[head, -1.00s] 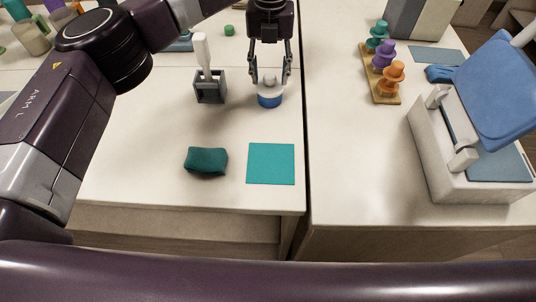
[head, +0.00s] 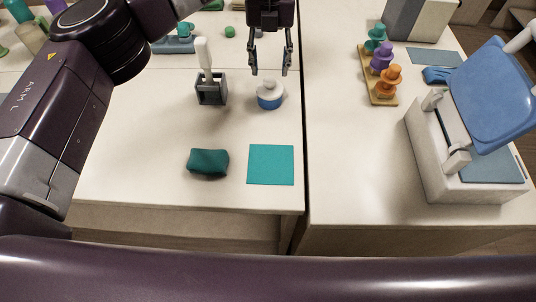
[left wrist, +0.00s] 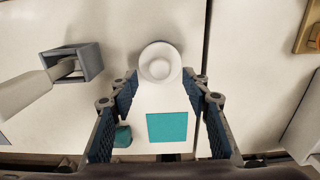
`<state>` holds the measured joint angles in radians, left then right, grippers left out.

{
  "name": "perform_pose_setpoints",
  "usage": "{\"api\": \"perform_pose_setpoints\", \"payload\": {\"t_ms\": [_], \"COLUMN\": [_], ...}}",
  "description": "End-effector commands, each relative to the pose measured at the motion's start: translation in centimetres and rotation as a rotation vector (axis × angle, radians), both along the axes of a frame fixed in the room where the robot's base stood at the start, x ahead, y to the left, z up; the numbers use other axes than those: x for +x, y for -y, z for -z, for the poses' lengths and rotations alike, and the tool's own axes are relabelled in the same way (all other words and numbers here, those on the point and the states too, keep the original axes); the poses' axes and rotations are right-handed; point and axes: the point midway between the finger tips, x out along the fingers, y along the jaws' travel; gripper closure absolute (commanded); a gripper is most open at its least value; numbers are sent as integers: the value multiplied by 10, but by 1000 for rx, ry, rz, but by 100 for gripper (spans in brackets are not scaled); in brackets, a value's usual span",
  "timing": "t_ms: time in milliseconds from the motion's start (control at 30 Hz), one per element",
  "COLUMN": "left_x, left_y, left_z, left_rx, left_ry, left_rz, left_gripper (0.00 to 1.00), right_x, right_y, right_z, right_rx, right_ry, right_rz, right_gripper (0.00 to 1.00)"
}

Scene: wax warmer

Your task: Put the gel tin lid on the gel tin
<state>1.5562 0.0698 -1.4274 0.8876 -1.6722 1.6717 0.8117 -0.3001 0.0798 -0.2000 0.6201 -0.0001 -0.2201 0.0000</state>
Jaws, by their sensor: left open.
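The gel tin (head: 268,102) is a small blue round tin standing upright on the table. The white gel tin lid (head: 270,88), with a round knob, rests on top of it. The lid looks shifted slightly to the right, with blue showing at the front left. In the left wrist view the lid (left wrist: 160,63) shows from above and hides the tin. My left gripper (head: 270,70) is open and empty, above the lid and apart from it. Its fingers also show in the left wrist view (left wrist: 160,85). My right gripper is not in view.
A grey holder (head: 211,92) with a white-handled tool stands left of the tin. A dark green pouch (head: 208,162) and a teal mat (head: 271,165) lie in front. Right of the table seam are a pegged wooden rack (head: 378,76) and a white-and-blue warmer (head: 463,150).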

Motion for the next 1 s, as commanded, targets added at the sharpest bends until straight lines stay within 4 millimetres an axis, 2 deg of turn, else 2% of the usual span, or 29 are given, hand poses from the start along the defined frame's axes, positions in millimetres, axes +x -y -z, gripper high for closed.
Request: {"api": "perform_pose_setpoints", "payload": {"t_ms": [1000], "left_x": [0], "left_y": [0], "left_z": [-40], "left_rx": [-1], "left_ry": [0], "left_rz": [0], "left_gripper": [56], "right_x": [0], "right_y": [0], "right_z": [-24], "right_rx": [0], "right_ry": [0], "right_rz": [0], "right_gripper": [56]}}
